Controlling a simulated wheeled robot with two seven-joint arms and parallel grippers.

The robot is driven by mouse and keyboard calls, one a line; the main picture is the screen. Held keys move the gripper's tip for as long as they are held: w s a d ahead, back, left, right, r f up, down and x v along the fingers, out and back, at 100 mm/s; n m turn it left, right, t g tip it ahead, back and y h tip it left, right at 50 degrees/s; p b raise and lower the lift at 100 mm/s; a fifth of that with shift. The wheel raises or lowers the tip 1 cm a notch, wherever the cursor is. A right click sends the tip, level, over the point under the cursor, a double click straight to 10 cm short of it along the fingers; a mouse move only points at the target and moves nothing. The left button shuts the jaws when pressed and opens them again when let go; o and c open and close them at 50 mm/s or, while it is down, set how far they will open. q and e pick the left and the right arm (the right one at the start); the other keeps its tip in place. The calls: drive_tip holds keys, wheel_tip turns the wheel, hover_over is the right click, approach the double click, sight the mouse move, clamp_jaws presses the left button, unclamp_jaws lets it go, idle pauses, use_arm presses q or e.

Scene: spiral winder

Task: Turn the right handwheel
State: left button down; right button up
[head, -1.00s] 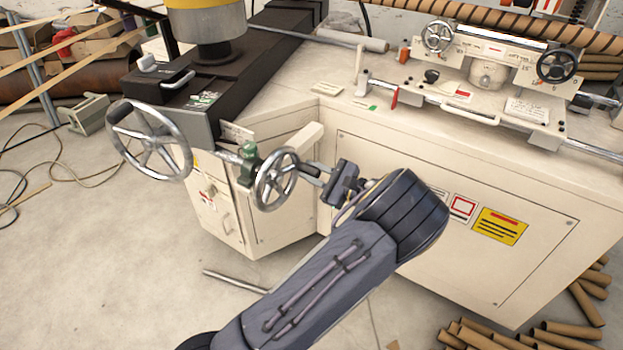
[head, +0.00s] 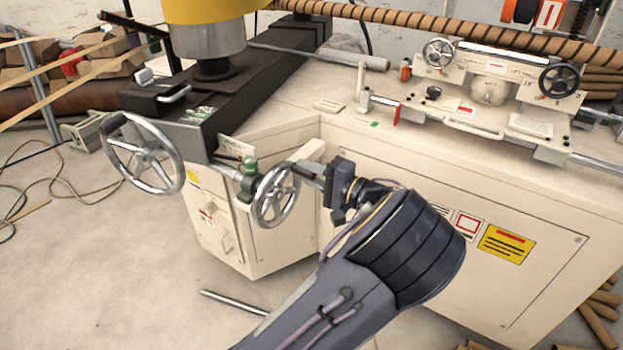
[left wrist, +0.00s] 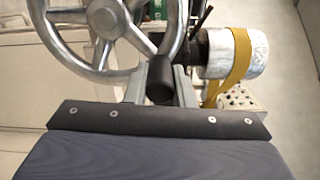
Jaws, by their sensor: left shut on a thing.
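Two silver spoked handwheels stand at the winder's left end. The right, smaller handwheel (head: 258,204) has a green-hubbed mount behind it. The larger left handwheel (head: 145,158) is beside it. My left gripper (head: 303,170) reaches in from the right and is shut on the smaller wheel's handle, at the upper right of its rim. In the left wrist view the black handle (left wrist: 160,82) sits between my two fingers, with the wheel's rim (left wrist: 62,50) just beyond. In the head view my fingers mostly hide the handle. My right gripper is not in view.
The cream cabinet (head: 440,245) stands close behind my left forearm. The carriage at the back right carries two small handwheels (head: 559,80). A metal rod (head: 233,303) lies on the floor, and cardboard tubes (head: 600,315) lie at the lower right.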

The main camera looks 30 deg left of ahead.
use_arm(q)
drive_tip(key=shift+s+r+n+b, duration=0.35)
drive_tip(key=shift+s+n+b, duration=0.25)
drive_tip(key=shift+n, duration=0.45)
drive_tip(key=shift+s+r+n+b, duration=0.3)
drive_tip(key=shift+s+n+b, duration=0.25)
drive_tip(key=shift+n, duration=0.5)
drive_tip(key=shift+s, duration=0.1)
drive_tip(key=c, duration=1.2)
unclamp_jaws()
drive_tip(key=shift+r, duration=0.1)
drive_tip(key=shift+c, duration=0.2)
drive_tip(key=d+p, duration=0.1)
drive_tip(key=d, duration=0.6)
drive_tip(key=shift+s+d, duration=0.3)
drive_tip(key=shift+d, duration=0.05)
